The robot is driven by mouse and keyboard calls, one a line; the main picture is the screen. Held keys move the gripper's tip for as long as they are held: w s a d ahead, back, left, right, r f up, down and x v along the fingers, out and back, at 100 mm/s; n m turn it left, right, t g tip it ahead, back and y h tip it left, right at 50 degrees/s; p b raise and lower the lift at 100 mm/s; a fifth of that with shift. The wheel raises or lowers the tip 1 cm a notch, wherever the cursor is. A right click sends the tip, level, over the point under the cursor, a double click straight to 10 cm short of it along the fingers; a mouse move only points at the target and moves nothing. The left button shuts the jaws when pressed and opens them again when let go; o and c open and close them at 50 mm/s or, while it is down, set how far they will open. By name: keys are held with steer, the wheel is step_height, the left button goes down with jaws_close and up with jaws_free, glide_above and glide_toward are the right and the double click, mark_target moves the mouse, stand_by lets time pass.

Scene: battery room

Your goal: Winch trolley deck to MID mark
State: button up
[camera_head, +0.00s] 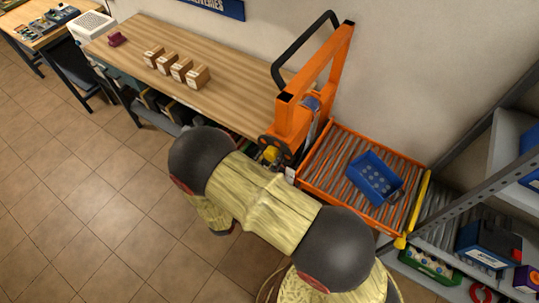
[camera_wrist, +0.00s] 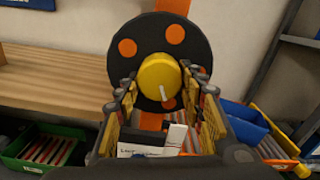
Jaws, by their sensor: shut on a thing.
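The orange trolley mast (camera_head: 318,80) stands against the wall at the bench's end. Its roller deck (camera_head: 325,165) holds a blue bin (camera_head: 374,178). The winch wheel (camera_head: 266,141), a black disc with orange spots, also fills the middle of the wrist view (camera_wrist: 185,54). Its yellow knob (camera_wrist: 158,76) sits between the fingertips of my gripper (camera_wrist: 160,88), which is shut on it. The knob also shows in the camera_head view (camera_head: 270,154), where my arm hides most of the gripper. I cannot make out a MID mark.
A wooden bench (camera_head: 215,75) with several small cardboard boxes runs left of the trolley. A grey shelf rack (camera_head: 470,150) with bins stands close on the right, past a yellow bar (camera_head: 412,210). The tiled floor (camera_head: 90,190) at the left is clear.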

steer(key=shift+n+p, duration=0.5)
steer(key=shift+n, duration=0.5)
steer(key=o, duration=1.1)
steer(key=shift+o, duration=0.4)
steer(key=v, duration=1.2)
